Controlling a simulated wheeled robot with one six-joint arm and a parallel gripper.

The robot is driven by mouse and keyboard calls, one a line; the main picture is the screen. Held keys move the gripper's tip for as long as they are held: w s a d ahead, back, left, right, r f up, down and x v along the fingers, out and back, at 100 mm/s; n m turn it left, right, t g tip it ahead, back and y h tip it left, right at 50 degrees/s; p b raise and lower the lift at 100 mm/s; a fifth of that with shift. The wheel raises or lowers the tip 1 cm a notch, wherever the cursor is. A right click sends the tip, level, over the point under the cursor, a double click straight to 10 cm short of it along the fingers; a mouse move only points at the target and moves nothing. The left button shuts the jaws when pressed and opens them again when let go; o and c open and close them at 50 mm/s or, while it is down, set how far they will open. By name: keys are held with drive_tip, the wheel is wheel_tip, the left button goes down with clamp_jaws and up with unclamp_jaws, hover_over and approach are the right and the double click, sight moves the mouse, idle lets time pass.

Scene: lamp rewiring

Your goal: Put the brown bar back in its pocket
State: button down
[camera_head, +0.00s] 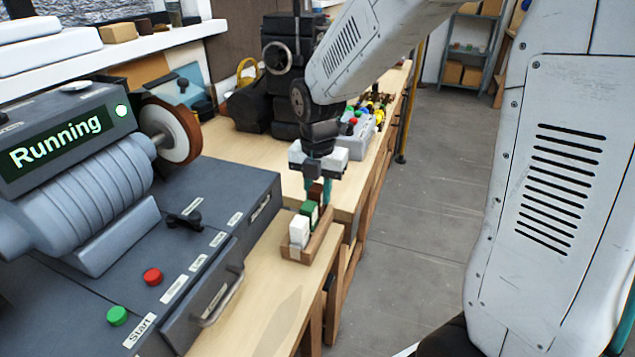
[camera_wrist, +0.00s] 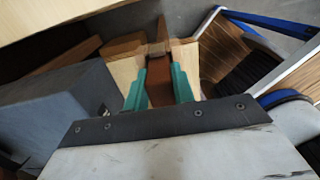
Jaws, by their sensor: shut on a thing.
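My gripper (camera_head: 319,190) points down over the far end of a small wooden rack (camera_head: 294,253). Its teal fingers (camera_wrist: 158,92) are shut on the brown bar (camera_wrist: 159,90), which shows between them in the wrist view. In the head view the brown bar (camera_head: 316,191) is partly hidden by the fingers. A white block (camera_head: 299,230) and a green block (camera_head: 309,211) stand in the rack, the green one behind the white and close to the fingers. I cannot tell whether the bar's lower end is inside a pocket or above it.
The rack sits on the wooden bench (camera_head: 270,305) near its right edge. A grey machine (camera_head: 222,205) with a "Running" screen (camera_head: 58,140) and a wheel (camera_head: 172,134) stands to the left. A grey box (camera_head: 355,140) with colored parts is behind. Open floor (camera_head: 425,200) lies right.

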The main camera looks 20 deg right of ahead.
drive_tip(key=shift+f, duration=0.25)
drive_tip(key=shift+f, duration=0.25)
idle(0.4)
drive_tip(key=c, duration=1.1)
unclamp_jaws()
